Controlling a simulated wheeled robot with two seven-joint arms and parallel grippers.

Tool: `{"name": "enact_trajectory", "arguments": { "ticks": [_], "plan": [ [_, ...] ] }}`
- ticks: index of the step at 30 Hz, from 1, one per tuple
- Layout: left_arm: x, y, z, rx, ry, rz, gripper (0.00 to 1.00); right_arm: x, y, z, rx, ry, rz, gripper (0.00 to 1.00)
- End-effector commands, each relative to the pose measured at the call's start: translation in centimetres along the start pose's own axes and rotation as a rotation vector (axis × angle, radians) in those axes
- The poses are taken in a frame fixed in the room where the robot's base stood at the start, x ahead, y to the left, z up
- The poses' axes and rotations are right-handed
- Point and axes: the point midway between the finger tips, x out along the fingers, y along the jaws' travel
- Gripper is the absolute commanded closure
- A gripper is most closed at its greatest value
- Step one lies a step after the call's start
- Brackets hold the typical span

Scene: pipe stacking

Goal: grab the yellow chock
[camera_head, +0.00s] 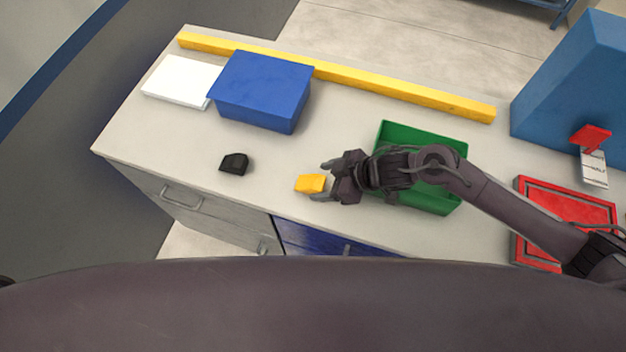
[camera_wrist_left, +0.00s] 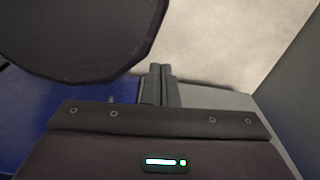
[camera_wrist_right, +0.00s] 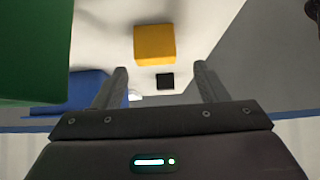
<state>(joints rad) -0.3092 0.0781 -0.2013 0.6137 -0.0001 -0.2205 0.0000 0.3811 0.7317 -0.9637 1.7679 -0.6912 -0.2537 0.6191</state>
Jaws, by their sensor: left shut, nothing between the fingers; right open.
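The yellow chock (camera_head: 311,183) lies on the light worktop near its front edge. My right gripper (camera_head: 326,181) is open, with its fingertips right beside the chock in the head view. In the right wrist view the chock (camera_wrist_right: 155,45) shows ahead of and between the two open fingers (camera_wrist_right: 161,80); I cannot tell whether they touch it. My left gripper (camera_wrist_left: 159,75) is shut and empty in the left wrist view, and the chock does not show there. The left gripper is out of sight in the head view.
A black chock (camera_head: 234,163) lies left of the yellow one. A green bin (camera_head: 447,203) stands behind my right wrist. A blue box (camera_head: 262,85), white slab (camera_head: 180,80) and long yellow bar (camera_head: 400,90) are farther back. A red tray (camera_head: 570,200) is at right.

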Motion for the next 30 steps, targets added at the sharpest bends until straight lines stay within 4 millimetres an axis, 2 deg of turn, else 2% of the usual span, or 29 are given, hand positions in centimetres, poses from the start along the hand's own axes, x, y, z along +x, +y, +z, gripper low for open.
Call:
{"name": "enact_trajectory", "arguments": {
  "ticks": [4, 9, 13, 17, 29, 30],
  "plan": [
    [-1.1, 0.1, 0.5, 0.0, -0.009, 0.001, 1.0, 2.0, 0.0, -0.2, 0.002, 0.001, -0.001, 0.34],
    [-1.2, -0.1, -0.7, 0.0, 0.008, -0.001, 1.0, 4.0, 0.1, -0.1, 0.001, 0.002, 0.002, 0.34],
    [-1.2, -0.3, -2.0, 0.0, 0.027, -0.004, 1.0, 4.4, 0.1, 0.1, -0.001, 0.001, 0.002, 0.34],
    [-1.2, -0.4, -2.2, 0.0, 0.03, -0.004, 1.0, 4.4, 0.1, 0.1, -0.001, 0.001, 0.002, 0.34],
    [-1.2, -0.3, -1.1, -0.001, 0.015, -0.004, 1.0, 4.4, 0.1, 0.1, -0.001, 0.001, 0.002, 0.83],
    [-1.2, -0.4, -1.1, -0.001, 0.014, -0.004, 1.0, 4.4, 0.1, 0.0, -0.001, 0.002, 0.002, 0.83]
  ]
}}
